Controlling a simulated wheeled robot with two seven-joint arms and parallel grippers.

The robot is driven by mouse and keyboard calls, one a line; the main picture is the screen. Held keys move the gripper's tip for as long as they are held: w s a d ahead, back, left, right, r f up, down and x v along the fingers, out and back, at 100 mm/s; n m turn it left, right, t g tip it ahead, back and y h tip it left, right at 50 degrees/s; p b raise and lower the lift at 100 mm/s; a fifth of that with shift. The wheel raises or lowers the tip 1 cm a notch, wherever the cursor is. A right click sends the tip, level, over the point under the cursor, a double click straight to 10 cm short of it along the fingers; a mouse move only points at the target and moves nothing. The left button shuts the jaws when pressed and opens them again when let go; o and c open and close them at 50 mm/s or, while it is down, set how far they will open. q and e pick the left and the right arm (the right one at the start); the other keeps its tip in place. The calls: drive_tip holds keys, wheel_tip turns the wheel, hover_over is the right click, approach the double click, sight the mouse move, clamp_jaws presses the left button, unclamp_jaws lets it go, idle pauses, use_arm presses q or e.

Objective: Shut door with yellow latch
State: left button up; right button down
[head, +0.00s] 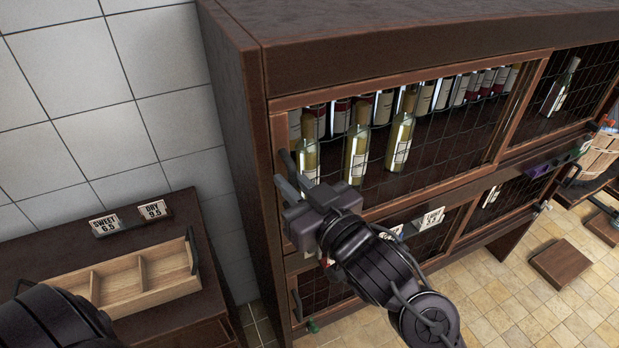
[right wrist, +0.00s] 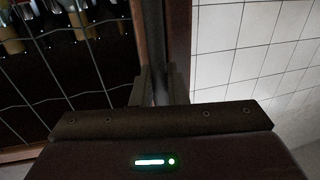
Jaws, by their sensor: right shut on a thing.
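The upper left wire-mesh door (head: 275,135) of the dark wooden cabinet has a brown frame; it appears flush or nearly flush with the cabinet front. My right gripper (head: 287,172) is at this door's left side, shut on a dark upright bar that looks like its handle. In the right wrist view the fingers (right wrist: 155,85) close around that bar, with mesh to the left and tiled wall to the right. A small orange-yellow bit (head: 327,262), possibly the latch, shows just below my right gripper, mostly hidden by the arm. My left gripper is out of view.
Several bottles (head: 357,145) stand behind the mesh. A lower door with a handle (head: 297,303) and green latch (head: 313,326) is below. A low cabinet at left holds a wooden tray (head: 145,290) and SWEET and DRY signs (head: 130,217). A brown block (head: 561,265) lies on the floor.

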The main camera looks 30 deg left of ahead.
drive_tip(key=c, duration=1.5)
unclamp_jaws()
drive_tip(key=shift+c, duration=0.2)
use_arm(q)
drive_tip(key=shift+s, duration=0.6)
use_arm(e)
drive_tip(key=shift+w, duration=0.1)
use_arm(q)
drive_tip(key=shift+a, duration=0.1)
